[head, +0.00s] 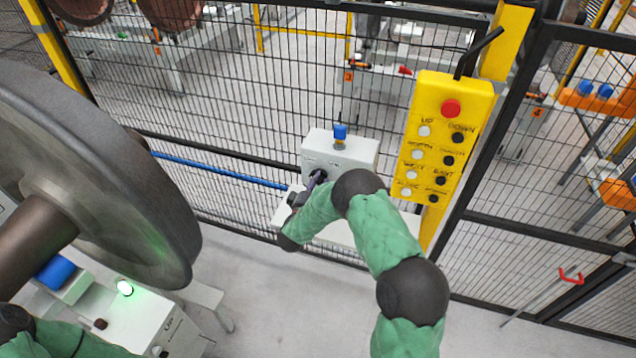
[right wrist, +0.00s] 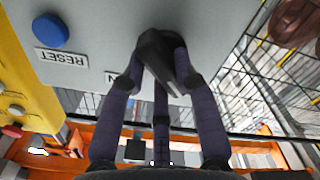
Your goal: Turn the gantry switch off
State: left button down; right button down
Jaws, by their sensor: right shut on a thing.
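The gantry switch is a black knob (right wrist: 158,62) on the face of a light grey control box (head: 352,161), which stands against the mesh fence. In the head view the knob (head: 319,175) shows only as a dark spot at my gripper's tips. My right gripper (head: 311,184) is in front of the box face, its fingers closed around the knob. In the right wrist view the purple fingers of the right gripper (right wrist: 160,80) flank the knob, which looks turned at a slant. A label beside it is mostly hidden. My left gripper is out of view.
A blue button (right wrist: 50,31) with a RESET label sits beside the knob. A yellow button panel (head: 447,120) hangs right of the box. A large grey wheel (head: 90,170) fills the left. Black mesh fence stands behind. Grey floor is clear below the box.

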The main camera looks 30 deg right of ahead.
jog(key=shift+r, duration=0.1)
jog(key=c, duration=0.9)
grip_release()
jog(key=shift+c, duration=0.2)
jog(key=shift+a, duration=0.1)
jog(key=v, duration=1.1)
jog(key=shift+s+a, duration=0.3)
